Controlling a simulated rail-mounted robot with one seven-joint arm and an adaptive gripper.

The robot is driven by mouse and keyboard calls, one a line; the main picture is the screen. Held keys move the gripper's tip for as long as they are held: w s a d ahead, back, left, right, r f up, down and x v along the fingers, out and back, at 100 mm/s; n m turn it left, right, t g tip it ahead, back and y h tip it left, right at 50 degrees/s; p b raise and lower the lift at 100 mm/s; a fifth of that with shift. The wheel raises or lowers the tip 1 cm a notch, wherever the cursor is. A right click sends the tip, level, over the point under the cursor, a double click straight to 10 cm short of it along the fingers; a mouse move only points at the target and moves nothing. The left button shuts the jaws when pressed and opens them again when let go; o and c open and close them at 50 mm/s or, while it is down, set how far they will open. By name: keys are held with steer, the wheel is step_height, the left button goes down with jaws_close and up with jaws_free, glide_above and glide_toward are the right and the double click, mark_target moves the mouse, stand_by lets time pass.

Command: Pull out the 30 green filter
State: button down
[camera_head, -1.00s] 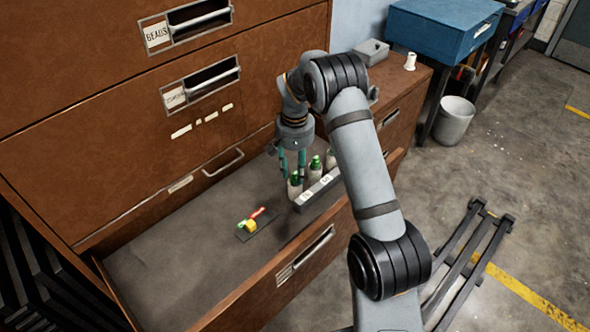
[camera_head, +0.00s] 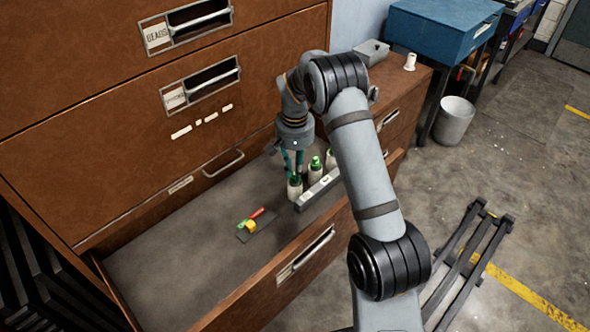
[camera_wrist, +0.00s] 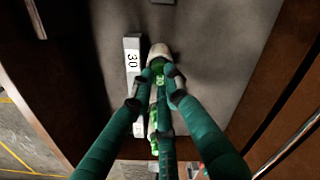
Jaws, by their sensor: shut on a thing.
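The 30 green filter is a pale bottle with a green top (camera_head: 294,188), the leftmost in a row inside the open drawer. My gripper (camera_head: 296,168) points down over this bottle. In the wrist view, my gripper's teal fingers (camera_wrist: 157,85) are shut on its green top. The bottle still stands in line with the others. Its lower part is partly hidden.
More green-topped bottles (camera_head: 314,170) stand close behind it. A grey label bar (camera_head: 318,189) runs along the row. The open drawer (camera_head: 150,285) also holds a small dark plate with red, yellow and green pieces (camera_head: 252,224). The drawer's left part is clear.

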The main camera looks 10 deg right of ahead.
steer(key=shift+r+p, duration=0.35)
steer(key=shift+r, duration=0.3)
step_height(320, 180, up, 9)
steer(key=p, duration=0.6)
steer(key=shift+f, duration=0.2)
stand_by(0.6)
